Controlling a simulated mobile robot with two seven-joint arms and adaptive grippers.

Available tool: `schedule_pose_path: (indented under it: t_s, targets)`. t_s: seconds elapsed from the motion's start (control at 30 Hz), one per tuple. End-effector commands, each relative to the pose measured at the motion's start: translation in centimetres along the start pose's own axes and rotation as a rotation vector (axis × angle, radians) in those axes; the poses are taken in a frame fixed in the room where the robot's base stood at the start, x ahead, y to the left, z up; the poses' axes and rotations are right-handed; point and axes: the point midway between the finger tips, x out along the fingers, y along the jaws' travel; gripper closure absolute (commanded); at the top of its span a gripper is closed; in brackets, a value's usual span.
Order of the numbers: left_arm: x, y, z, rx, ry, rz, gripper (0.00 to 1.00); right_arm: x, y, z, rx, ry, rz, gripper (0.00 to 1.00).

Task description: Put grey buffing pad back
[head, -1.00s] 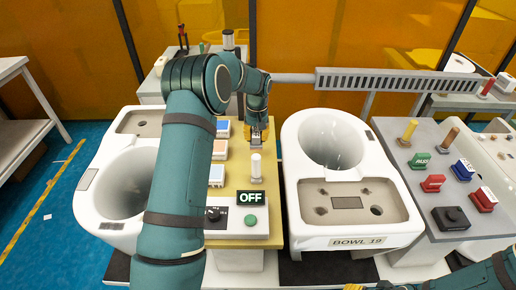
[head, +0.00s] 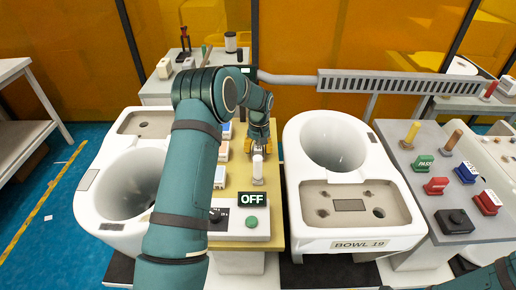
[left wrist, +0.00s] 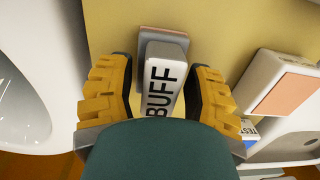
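A white block lettered BUFF (left wrist: 165,85), with a grey-mauve pad (left wrist: 165,42) showing at its far end, sits on the tan board. My left gripper (left wrist: 163,95) is open with one finger on either side of the block. Gaps show between the block and both fingers.
On the tan board (head: 240,182) stand several coloured-top blocks to the left and a control box showing OFF (head: 252,198). White toilet bowls flank the board, with BOWL 19 (head: 345,243) on the right. A block with an orange face (left wrist: 287,93) is beside my left gripper.

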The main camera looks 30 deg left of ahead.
Motion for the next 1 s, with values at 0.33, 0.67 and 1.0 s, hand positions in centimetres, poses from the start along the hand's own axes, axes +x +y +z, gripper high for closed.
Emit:
schedule_pose_path:
  t_s: [0.33, 0.67, 1.0]
  targets:
    - [-1.4, 0.0, 0.0, 0.0, 0.002, 0.001, 0.49, -0.3, -0.1, -0.1, 0.001, 0.003, 0.0, 0.53]
    - [-8.0, 0.0, 0.0, 0.001, 0.004, 0.001, 0.49, -1.2, -0.5, -0.5, 0.003, 0.011, 0.001, 0.53]
    - [-12.1, 0.0, 0.0, -0.001, 0.001, 0.0, 0.49, -1.7, -0.6, -0.8, 0.005, 0.017, 0.002, 0.53]
